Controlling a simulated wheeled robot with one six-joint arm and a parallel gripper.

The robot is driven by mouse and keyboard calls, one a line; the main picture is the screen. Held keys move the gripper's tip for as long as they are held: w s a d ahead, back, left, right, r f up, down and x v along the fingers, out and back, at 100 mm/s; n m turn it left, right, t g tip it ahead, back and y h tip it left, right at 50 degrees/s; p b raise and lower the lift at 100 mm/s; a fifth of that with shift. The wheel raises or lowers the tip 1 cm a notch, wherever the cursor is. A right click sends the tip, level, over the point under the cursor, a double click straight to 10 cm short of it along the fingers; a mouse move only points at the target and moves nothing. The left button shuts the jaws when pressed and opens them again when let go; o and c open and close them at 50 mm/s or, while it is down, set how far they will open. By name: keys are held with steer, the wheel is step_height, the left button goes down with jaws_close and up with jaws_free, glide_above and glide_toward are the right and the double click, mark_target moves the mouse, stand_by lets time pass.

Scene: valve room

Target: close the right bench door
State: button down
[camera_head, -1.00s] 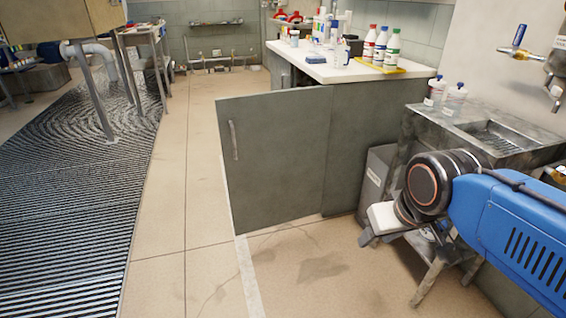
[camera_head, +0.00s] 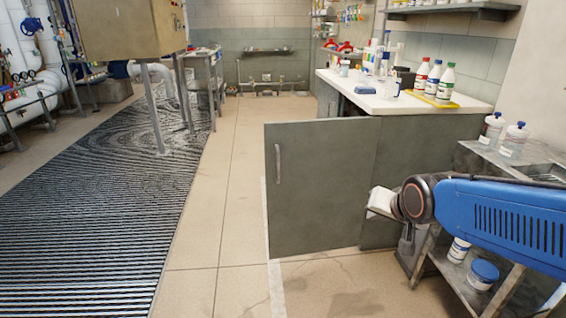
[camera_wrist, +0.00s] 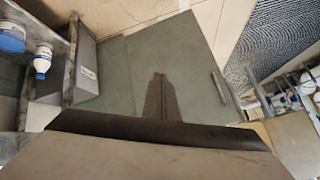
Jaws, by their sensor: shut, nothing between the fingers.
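The grey-green bench door (camera_head: 318,190) stands open, swung out from the bench (camera_head: 412,140) toward the left of the head view. Its vertical bar handle (camera_head: 278,165) is near the free left edge. In the wrist view the door panel (camera_wrist: 190,55) fills the middle, with the handle (camera_wrist: 218,85) at its right. My gripper (camera_head: 372,214) is right of the door's free part in the head view, near the bench's end panel. In the wrist view my gripper (camera_wrist: 160,80) shows its fingers together and empty, over the panel. I cannot tell whether it touches anything.
A metal stand (camera_head: 470,270) with white bottles and jars is below and beside my arm. Bottles on a yellow tray (camera_head: 455,102) stand on the white benchtop (camera_head: 350,90). The tiled floor (camera_head: 235,190) left of the door is clear, up to the ribbed mat (camera_head: 110,190).

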steer(key=w+a+m+t+y, duration=0.15)
steer(key=w+a, duration=0.25)
steer(key=w, duration=0.4)
steer(key=w+a+m+t, duration=0.2)
steer(key=w+a+m, duration=0.15)
steer(key=w, duration=0.45)
steer(key=m+t+y, duration=0.4)
glide_toward(278, 157)
steer(key=x, duration=0.6)
steer(key=shift+w, duration=0.2)
steer(key=shift+t, duration=0.25)
